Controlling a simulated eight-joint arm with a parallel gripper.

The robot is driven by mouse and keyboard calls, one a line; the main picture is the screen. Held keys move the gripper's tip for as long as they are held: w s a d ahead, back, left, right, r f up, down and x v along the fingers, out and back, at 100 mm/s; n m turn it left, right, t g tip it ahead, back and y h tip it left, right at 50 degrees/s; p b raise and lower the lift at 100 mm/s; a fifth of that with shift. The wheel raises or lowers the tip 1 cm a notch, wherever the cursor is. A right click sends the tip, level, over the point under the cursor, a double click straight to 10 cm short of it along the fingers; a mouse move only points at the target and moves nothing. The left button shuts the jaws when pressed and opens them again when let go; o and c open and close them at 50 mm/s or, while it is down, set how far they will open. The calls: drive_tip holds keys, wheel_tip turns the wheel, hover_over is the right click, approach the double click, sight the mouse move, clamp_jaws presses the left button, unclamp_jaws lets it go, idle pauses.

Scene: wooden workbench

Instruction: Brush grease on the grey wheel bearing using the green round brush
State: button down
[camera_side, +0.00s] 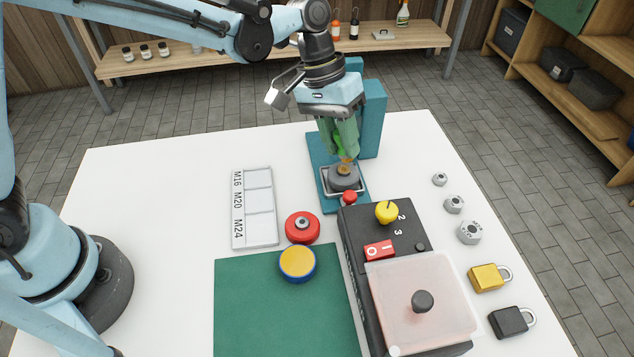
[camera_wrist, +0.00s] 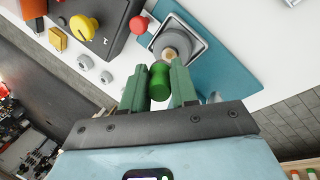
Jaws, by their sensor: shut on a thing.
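My gripper (camera_side: 340,137) is shut on the green round brush (camera_wrist: 159,82), which sits between the two green fingers in the wrist view. In the side view a little of the brush's green handle (camera_side: 340,146) shows between the fingers, with orange-tan bristles below. The grey wheel bearing (camera_side: 343,178) sits in a square metal tray on the teal stand's base (camera_side: 315,152). In the wrist view the bearing (camera_wrist: 177,44) lies just beyond the brush. The bristle tip is at the bearing's top centre; I cannot tell for sure whether it touches.
Close to the stand is a dark switch box (camera_side: 358,235) with yellow and red knobs and a clear lid. A red round container (camera_side: 302,226), a yellow-and-blue tin (camera_side: 297,262) and a labelled tray (camera_side: 254,208) stand left. Nuts and padlocks (camera_side: 487,277) line the right.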

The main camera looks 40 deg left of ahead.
drive_tip(key=shift+r, duration=3)
drive_tip(key=shift+d, duration=0.15)
drive_tip(key=shift+f, duration=3.15)
drive_tip(key=shift+s+a+f, duration=0.15)
drive_tip(key=shift+a+f, duration=0.1)
drive_tip(key=shift+f, duration=0.2)
drive_tip(key=shift+s+a+f, duration=0.15)
drive_tip(key=shift+a+f, duration=0.05)
drive_tip(key=shift+f, duration=0.25)
drive_tip(key=shift+w+d+r, duration=0.1)
drive_tip(key=shift+w+d, duration=0.2)
drive_tip(key=shift+d, duration=0.1)
drive_tip(key=shift+s+a+f, duration=0.2)
drive_tip(key=shift+s+a, duration=0.25)
drive_tip(key=shift+a, duration=0.05)
drive_tip(key=shift+w+d+r, duration=0.15)
drive_tip(key=shift+w+d, duration=0.45)
drive_tip(key=shift+s+r, duration=0.1)
drive_tip(key=shift+r, duration=3.9)
